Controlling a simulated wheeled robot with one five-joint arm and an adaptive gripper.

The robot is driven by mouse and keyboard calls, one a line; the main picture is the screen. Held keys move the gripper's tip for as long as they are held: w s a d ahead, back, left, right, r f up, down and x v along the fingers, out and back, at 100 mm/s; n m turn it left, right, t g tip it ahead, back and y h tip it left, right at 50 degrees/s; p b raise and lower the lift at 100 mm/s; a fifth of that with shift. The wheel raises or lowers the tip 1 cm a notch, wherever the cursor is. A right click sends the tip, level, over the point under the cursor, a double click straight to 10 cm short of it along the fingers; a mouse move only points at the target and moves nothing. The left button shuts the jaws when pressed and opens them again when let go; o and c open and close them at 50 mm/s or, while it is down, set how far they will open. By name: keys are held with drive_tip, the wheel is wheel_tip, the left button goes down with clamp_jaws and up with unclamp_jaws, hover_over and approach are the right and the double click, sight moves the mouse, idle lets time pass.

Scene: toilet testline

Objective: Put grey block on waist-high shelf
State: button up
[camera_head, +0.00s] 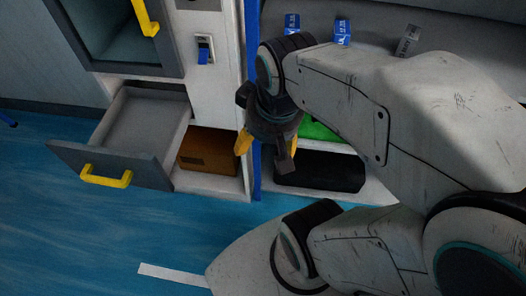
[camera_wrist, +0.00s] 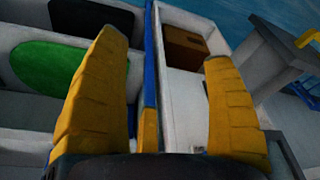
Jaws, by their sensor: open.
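A small grey piece with dark markings (camera_head: 407,40) lies on the grey upper surface at the top right in the head view. It may be the grey block, but I cannot tell for sure. My gripper (camera_head: 266,152) points down in front of the cabinet, near the blue upright edge. In the wrist view its yellow fingers (camera_wrist: 163,62) are spread apart with nothing between them. The grey piece does not show in the wrist view. Which surface is the waist-high shelf is not clear.
Two blue labelled pieces (camera_head: 292,23) (camera_head: 342,32) are on the upper surface. Low compartments hold a green object (camera_head: 318,130), a black box (camera_head: 320,171) and a brown box (camera_head: 208,151). An open drawer (camera_head: 125,130) juts out at left. Blue floor is clear at lower left.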

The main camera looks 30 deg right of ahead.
drive_tip(key=shift+s+a+f+n+g, duration=0.15)
drive_tip(key=shift+s+a+f+n, duration=0.2)
drive_tip(key=shift+s+a, duration=0.25)
drive_tip(key=shift+s+a+f+n+g, duration=0.15)
drive_tip(key=shift+s+a+f+n, duration=0.2)
drive_tip(key=shift+s, duration=0.35)
drive_tip(key=shift+r, duration=0.1)
